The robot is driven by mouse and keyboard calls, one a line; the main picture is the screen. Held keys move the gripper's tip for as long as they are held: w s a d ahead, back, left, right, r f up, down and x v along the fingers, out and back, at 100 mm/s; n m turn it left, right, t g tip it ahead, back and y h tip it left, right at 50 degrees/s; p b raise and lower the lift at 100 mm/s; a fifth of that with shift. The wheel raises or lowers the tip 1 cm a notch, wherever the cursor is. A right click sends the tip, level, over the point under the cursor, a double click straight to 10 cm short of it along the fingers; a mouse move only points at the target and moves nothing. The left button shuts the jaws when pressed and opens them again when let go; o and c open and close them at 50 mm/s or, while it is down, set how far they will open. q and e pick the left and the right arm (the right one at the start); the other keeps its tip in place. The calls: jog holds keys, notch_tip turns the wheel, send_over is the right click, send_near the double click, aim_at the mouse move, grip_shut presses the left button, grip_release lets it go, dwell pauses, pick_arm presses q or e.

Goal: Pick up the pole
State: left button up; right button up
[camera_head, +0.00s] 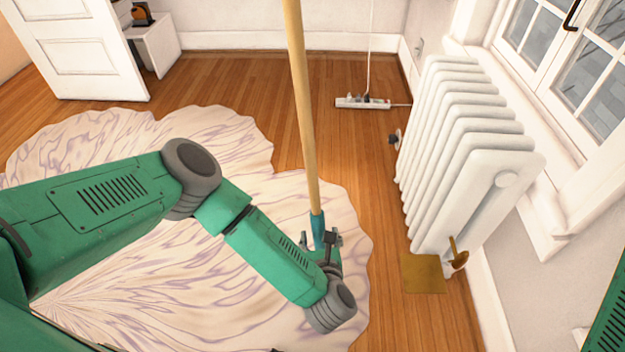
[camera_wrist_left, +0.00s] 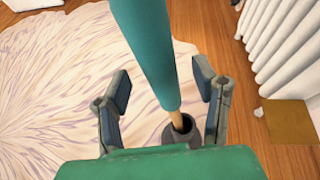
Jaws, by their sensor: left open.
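The pole (camera_head: 301,110) is a long wooden shaft with a teal lower sleeve. It stands nearly upright in the middle of the head view and runs out of the top edge. My left gripper (camera_head: 330,240) is at the teal sleeve, with its fingers apart. In the left wrist view the teal sleeve (camera_wrist_left: 147,50) passes between the two open fingers of the left gripper (camera_wrist_left: 165,92), without visible contact. Below it a short wooden end goes into a dark round holder (camera_wrist_left: 182,132). My right gripper is not in view.
A white radiator (camera_head: 465,150) stands at the right below the window. A brass plate (camera_head: 423,273) lies on the floor by its foot. A pale patterned rug (camera_head: 90,135) covers the floor at left. A power strip (camera_head: 362,103) lies near the back wall, beyond open wood floor.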

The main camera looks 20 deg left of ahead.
aim_at(320, 208)
pick_arm(q)
jog(key=x, duration=0.3)
jog(key=shift+f+b, duration=0.1)
jog(key=shift+b, duration=0.2)
grip_shut()
notch_tip(320, 208, up, 10)
jog(key=p, duration=0.3)
notch_tip(320, 208, up, 17)
jog(key=p, duration=1.4)
